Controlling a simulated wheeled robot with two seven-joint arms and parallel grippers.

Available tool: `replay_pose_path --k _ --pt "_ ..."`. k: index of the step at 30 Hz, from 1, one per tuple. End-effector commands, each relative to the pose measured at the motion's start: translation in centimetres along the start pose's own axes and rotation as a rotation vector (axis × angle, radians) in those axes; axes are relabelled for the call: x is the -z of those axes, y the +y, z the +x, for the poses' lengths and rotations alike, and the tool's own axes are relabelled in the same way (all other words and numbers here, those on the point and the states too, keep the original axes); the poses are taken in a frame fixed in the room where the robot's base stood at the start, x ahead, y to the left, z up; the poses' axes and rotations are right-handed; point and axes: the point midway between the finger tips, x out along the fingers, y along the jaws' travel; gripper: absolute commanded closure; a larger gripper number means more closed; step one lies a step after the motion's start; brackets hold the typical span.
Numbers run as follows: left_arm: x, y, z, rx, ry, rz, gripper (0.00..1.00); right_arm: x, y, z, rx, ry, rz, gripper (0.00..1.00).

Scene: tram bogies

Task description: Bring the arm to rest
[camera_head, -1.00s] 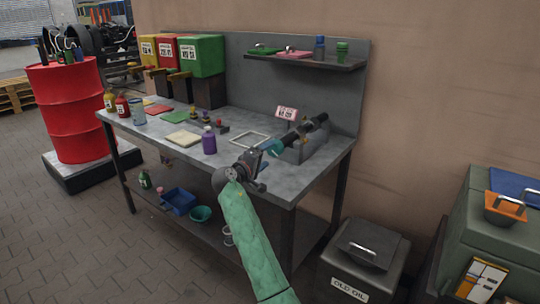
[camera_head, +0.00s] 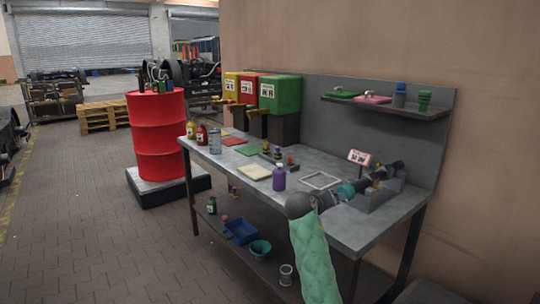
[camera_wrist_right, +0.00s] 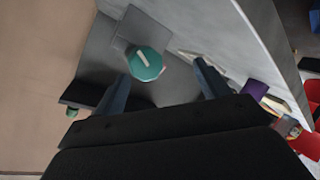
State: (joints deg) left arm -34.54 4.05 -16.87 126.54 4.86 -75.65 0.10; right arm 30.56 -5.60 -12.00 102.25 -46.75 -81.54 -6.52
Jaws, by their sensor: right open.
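My right arm, in a pale green padded sleeve, reaches up from the bottom of the head view to the bench's front right. My right gripper (camera_head: 328,198) is over the bench, near a dark cylindrical piece (camera_head: 385,172) with a teal end (camera_head: 345,190). In the right wrist view my right gripper (camera_wrist_right: 162,70) has its two fingers spread apart with nothing held between them. The round teal end with a white mark (camera_wrist_right: 146,64) shows beyond the fingers. I cannot tell how far it is from them. My left gripper is in neither view.
The grey workbench (camera_head: 345,228) carries a purple bottle (camera_head: 279,178), a pale pad (camera_head: 254,172), a white frame (camera_head: 321,181) and a small sign (camera_head: 359,158). A shelf (camera_head: 385,106) hangs above. A red drum (camera_head: 158,135) stands left; floor in front is clear.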

Motion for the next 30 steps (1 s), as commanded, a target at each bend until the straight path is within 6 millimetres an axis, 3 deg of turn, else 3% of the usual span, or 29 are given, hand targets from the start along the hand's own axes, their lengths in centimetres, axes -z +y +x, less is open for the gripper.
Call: replay_pose_path --k 4,8,18,30 --pt "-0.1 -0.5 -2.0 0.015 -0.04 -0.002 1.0 -0.9 0.0 -2.9 0.158 0.018 0.106 0.25" --pt "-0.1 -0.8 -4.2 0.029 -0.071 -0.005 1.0 -3.7 -1.0 -5.8 0.312 0.011 0.167 0.25" --pt "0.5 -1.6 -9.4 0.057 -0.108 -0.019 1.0 -14.1 -4.2 -13.1 0.633 -0.055 0.21 0.25" --pt "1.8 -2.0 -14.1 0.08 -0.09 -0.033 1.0 -26.7 -5.9 -21.1 0.851 -0.171 0.176 0.25"
